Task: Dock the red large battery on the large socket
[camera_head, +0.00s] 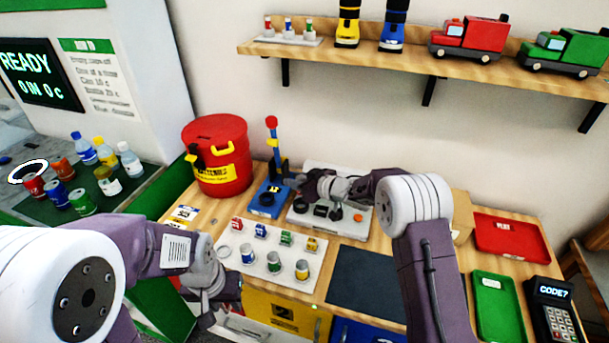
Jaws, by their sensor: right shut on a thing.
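No red large battery can be made out. A white battery board (262,270) stands on the workbench. Its front row holds a blue (248,254), a green (273,262) and a yellow large battery (302,269), all upright. The round large socket (224,252) at the row's left end looks empty. My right gripper (294,183) is shut beside the blue lever stand (268,198), above the left end of a grey-white panel (350,228). What it holds is too small and dark to tell. My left gripper (222,296) hangs low at the bench's front edge; its fingers are unclear.
Small coloured batteries (260,231) line the board's back row. A red bin (217,160) stands behind left. A dark mat (367,280), red tray (511,236), green tray (497,310) and keypad (555,312) lie right. A wall shelf (420,66) hangs above.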

